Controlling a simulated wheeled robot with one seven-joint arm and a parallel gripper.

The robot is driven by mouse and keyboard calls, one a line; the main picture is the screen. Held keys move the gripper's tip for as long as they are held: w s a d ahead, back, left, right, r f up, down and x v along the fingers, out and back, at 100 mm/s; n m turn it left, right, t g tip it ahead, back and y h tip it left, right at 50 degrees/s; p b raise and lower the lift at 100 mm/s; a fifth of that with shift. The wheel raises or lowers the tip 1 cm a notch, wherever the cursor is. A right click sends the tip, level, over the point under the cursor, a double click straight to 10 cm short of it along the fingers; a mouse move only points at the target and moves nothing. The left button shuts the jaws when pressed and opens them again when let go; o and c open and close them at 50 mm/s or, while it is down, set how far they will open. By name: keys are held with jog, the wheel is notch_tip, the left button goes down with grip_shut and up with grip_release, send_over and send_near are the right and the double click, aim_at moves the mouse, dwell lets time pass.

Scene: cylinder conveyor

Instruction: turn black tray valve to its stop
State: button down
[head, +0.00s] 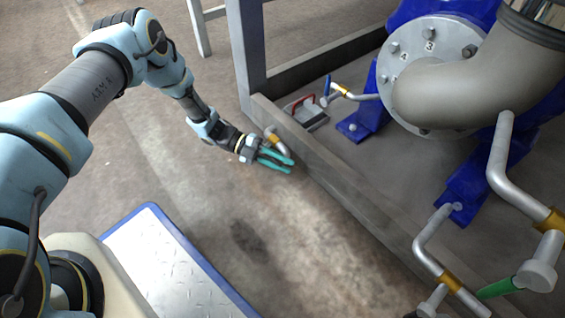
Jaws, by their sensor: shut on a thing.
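My gripper (275,160) is at the lower left edge of the grey tray (330,170), low over the floor. Its two teal fingers are at a small valve with a brass-coloured body (275,141) on a short bent grey pipe. This is the tray valve. The fingers are shut on its handle, which is mostly hidden between and behind them. The handle's colour and exact angle cannot be made out.
Above the tray are a blue-handled valve (343,91), a grey box with a red handle (305,110) and a large grey pipe elbow (440,92). A green-handled valve (500,288) is at lower right. A grey frame post (246,55) stands behind my gripper.

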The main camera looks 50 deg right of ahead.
jog(key=shift+t+p, duration=0.3)
jog(key=shift+p, duration=0.25)
jog(key=shift+w+f+m+t+p, duration=0.1)
jog(key=shift+f+m+t+p, duration=0.25)
jog(key=shift+f, duration=0.25)
jog(key=c, duration=0.8)
grip_release()
jog(key=shift+b, duration=0.3)
